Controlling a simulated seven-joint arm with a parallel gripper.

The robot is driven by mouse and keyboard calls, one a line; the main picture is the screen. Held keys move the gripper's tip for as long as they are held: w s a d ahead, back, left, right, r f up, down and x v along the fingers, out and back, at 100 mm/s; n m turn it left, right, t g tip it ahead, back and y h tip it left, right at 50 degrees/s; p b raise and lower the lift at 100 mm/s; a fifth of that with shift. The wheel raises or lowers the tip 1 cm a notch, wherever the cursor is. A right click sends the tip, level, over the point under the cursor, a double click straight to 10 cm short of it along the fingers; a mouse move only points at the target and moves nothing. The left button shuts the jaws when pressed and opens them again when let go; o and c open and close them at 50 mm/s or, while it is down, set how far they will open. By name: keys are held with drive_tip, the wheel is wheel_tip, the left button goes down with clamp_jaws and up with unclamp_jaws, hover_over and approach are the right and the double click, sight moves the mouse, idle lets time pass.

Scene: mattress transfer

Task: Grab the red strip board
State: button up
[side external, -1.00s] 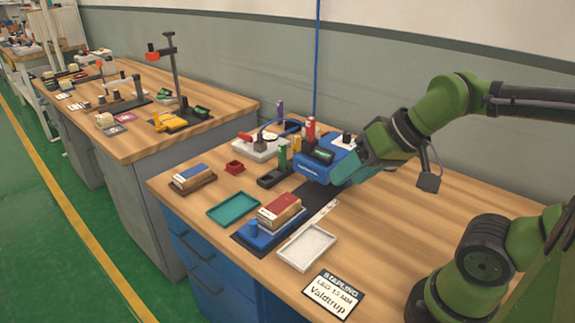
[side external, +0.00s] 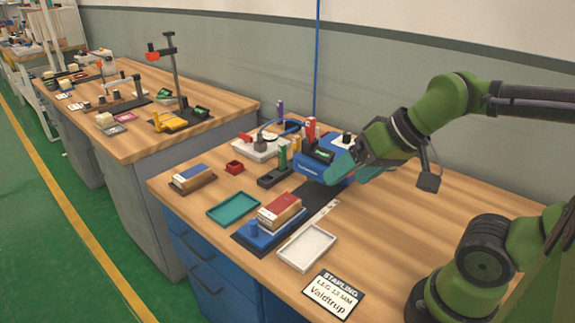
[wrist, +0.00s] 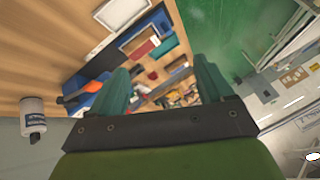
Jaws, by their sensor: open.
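The board with the red strip (side external: 280,210) is a tan block with a dark red top. It lies on a blue fixture (side external: 262,237) on a black mat at the front of the bench. In the wrist view its red top (wrist: 143,50) shows ahead, between and beyond the fingers. My gripper (side external: 352,170) has teal fingers and is beside the blue stapling machine (side external: 318,165), above and behind the board. In the wrist view my gripper (wrist: 162,75) has its fingers apart with nothing between them.
A white tray (side external: 306,248) lies right of the board, and a teal tray (side external: 233,208) lies left. A blue-topped block (side external: 192,173) sits farther left. A label card (side external: 333,296) is at the front edge. The bench to the right is bare.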

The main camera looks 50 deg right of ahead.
drive_tip(key=o, duration=0.3)
drive_tip(key=w+a+f+g+h, duration=0.3)
drive_tip(key=w+a+f+g, duration=0.15)
drive_tip(key=f, duration=0.35)
drive_tip(key=w+a+f+g+h, duration=0.3)
drive_tip(key=w+a+f+h, duration=0.15)
drive_tip(key=w+f, duration=0.2)
drive_tip(key=m+t+h, duration=0.3)
drive_tip(key=m+h, duration=0.4)
drive_tip(key=m, duration=0.5)
approach(278, 206)
drive_tip(key=x, duration=0.3)
drive_tip(key=shift+s+d+f, duration=0.1)
drive_tip(key=shift+f, duration=0.1)
drive_tip(key=shift+x, duration=2.8)
